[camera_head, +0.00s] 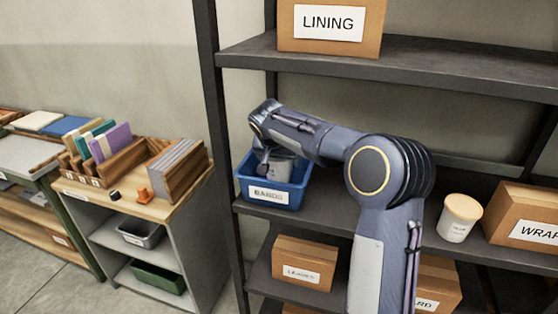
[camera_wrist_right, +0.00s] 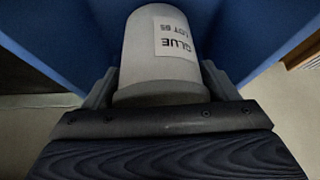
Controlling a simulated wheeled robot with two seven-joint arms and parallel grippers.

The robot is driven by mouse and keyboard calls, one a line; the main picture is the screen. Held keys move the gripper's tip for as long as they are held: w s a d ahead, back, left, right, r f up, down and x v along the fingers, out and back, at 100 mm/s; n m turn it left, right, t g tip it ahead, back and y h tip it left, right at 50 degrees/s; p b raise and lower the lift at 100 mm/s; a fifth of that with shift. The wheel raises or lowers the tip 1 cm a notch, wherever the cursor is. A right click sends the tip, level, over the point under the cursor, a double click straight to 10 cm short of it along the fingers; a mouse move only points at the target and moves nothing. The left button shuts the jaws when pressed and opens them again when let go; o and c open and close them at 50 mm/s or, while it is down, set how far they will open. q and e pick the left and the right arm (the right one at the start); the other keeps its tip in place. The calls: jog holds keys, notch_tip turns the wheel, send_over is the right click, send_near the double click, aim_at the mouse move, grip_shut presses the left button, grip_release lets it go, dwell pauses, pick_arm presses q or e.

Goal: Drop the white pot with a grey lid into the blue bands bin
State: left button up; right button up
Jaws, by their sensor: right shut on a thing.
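The blue bin (camera_head: 270,192) with a "BANDS" label stands on the middle shelf at its left end. My right arm reaches across to it from the right, and my right gripper (camera_head: 265,160) is down at the bin's opening. It is shut on a white pot (camera_head: 281,169), partly hidden by the arm and the bin's wall. In the right wrist view the pot (camera_wrist_right: 160,50) sits between the fingers, with a "GLUE LOT 65" label upside down and blue bin walls (camera_wrist_right: 60,40) around it. A greyish band shows near the jaws. My left gripper is not in view.
A white jar with a tan lid (camera_head: 459,217) and a "WRAP" box (camera_head: 525,215) stand on the same shelf to the right. A "LINING" box (camera_head: 330,25) is on the shelf above. A black shelf post (camera_head: 222,130) stands left of the bin. A wooden-topped bench (camera_head: 150,207) is further left.

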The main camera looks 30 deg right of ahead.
jog(key=shift+f, duration=0.2)
jog(key=shift+f, duration=0.1)
jog(key=shift+f+b, duration=0.55)
jog(key=shift+b, duration=0.05)
jog(key=o, duration=1.3)
jog(key=shift+c, duration=0.2)
jog(key=shift+r, duration=0.15)
jog(key=v, duration=1.3)
jog(key=s+a+f+n+y, duration=0.2)
jog(key=s+a+f, duration=0.2)
jog(key=s, duration=0.6)
jog(key=s+a+f+n+y, duration=0.2)
jog(key=s+a+f, duration=0.3)
jog(key=s, duration=0.6)
jog(key=s+a+f+n+y, duration=0.3)
jog(key=s+a+f+y, duration=0.1)
jog(key=s, duration=0.6)
notch_tip(320, 180, down, 2)
jog(key=shift+s+a+f+t, duration=0.1)
jog(key=shift+s+a+t, duration=0.1)
jog(key=shift+a+t, duration=0.3)
